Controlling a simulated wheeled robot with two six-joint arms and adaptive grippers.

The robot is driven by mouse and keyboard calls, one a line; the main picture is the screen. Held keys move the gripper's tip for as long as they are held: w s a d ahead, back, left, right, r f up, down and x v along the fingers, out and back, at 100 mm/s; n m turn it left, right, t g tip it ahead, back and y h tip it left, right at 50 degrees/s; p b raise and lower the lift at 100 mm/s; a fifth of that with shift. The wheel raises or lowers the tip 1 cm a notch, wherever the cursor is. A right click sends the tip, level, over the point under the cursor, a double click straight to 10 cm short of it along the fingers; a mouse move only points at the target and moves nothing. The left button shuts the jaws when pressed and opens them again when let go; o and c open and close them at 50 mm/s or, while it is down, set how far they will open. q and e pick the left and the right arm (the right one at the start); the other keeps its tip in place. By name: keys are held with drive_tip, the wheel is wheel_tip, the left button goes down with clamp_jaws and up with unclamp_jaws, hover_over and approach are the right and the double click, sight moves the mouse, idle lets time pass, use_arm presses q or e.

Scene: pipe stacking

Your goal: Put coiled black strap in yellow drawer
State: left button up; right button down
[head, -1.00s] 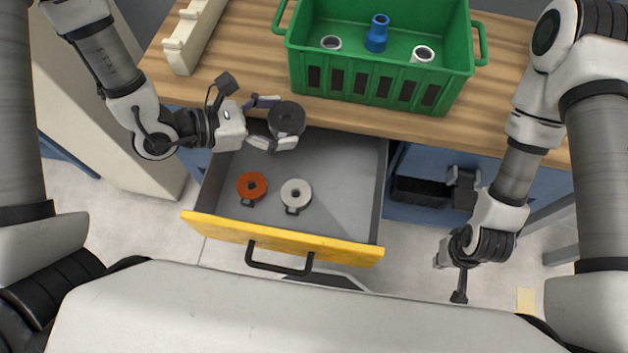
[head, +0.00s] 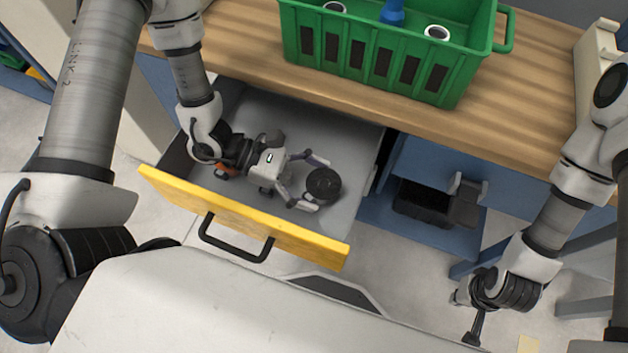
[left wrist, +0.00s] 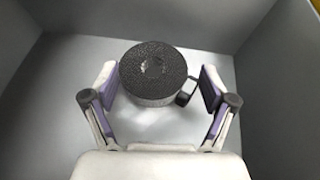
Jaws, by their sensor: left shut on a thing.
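The coiled black strap (head: 323,185) is a dark round roll with a small tail. It is inside the open yellow drawer (head: 300,236), toward the drawer's right side. My left gripper (head: 313,183) reaches down into the drawer and is shut on the strap. In the left wrist view the strap (left wrist: 153,72) sits between the two fingers, with grey drawer walls around it. Whether it touches the drawer floor I cannot tell. My right gripper (head: 473,315) hangs at the lower right, away from the drawer; its fingers are too small to judge.
An orange coil (head: 222,172) lies in the drawer, mostly hidden by my left arm. A green crate (head: 385,65) with pipe pieces stands on the wooden bench (head: 500,120) behind. The drawer floor is clear toward the back. A black bin (head: 423,202) sits right of the drawer.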

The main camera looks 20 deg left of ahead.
use_arm(q)
drive_tip(key=shift+s+f+b, duration=0.1)
drive_tip(key=shift+f+b, duration=0.5)
drive_tip(key=shift+b, duration=0.1)
drive_tip(key=shift+r, duration=0.1)
drive_tip(key=o, duration=1)
drive_tip(key=shift+a+r+p, duration=0.25)
drive_tip(key=shift+r+p, duration=0.5)
drive_tip(key=shift+p, duration=0.1)
drive_tip(key=p+v, duration=0.4)
drive_tip(key=v, duration=0.7)
drive_tip(key=shift+d+r+p, duration=0.1)
drive_tip(key=shift+p, duration=0.2)
drive_tip(key=shift+a, duration=0.35)
